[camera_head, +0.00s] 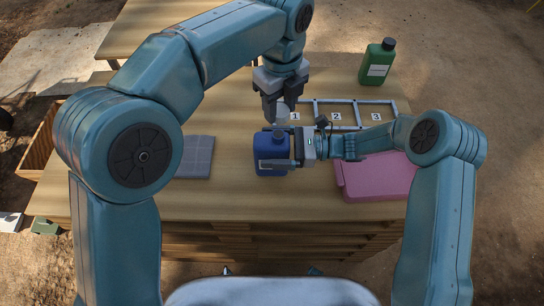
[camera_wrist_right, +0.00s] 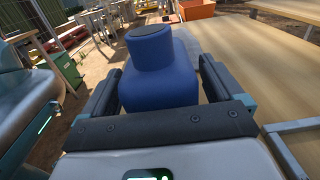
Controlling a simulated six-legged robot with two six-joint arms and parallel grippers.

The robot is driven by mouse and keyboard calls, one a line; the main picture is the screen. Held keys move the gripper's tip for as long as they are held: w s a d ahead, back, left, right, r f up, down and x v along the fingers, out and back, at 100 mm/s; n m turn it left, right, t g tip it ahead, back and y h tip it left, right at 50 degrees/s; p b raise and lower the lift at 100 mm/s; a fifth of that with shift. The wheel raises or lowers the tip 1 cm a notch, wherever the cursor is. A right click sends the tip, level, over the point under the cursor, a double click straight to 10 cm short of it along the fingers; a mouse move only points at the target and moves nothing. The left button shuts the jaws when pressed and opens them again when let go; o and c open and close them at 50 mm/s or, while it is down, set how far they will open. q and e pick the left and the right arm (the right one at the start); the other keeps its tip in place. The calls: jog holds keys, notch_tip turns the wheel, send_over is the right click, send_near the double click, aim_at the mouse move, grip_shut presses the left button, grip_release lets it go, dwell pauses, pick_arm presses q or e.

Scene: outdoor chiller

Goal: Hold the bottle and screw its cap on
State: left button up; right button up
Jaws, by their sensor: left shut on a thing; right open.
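A blue bottle (camera_head: 272,150) stands upright near the middle of the table. In the right wrist view the bottle (camera_wrist_right: 158,80) shows a wide neck with a dark flat top. My right gripper (camera_head: 275,147) is open, with one finger on each side of the bottle; in its wrist view (camera_wrist_right: 157,78) slim gaps show beside the bottle. My left gripper (camera_head: 281,114) points down above the bottle's neck, shut on a small pale grey piece (camera_head: 282,119), apparently the cap. The fingers partly hide it, and I cannot tell whether it touches the neck.
A green bottle (camera_head: 377,63) stands at the back right. A frame with numbered slots (camera_head: 350,101) lies behind my right gripper. A pink case (camera_head: 378,180) lies at the right, a grey pad (camera_head: 195,157) at the left. Table is clear between pad and blue bottle.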

pick_arm(q)
jog(key=shift+w, duration=0.1)
pick_arm(e)
jog(key=shift+w, duration=0.1)
jog(key=c, duration=0.4)
pick_arm(q)
jog(key=shift+f, duration=0.1)
pick_arm(e)
jog(key=c, duration=1.1)
pick_arm(q)
send_over(279, 134)
jog(key=shift+f, duration=2.45)
jog(key=shift+f, duration=0.85)
jog(key=shift+f, duration=0.55)
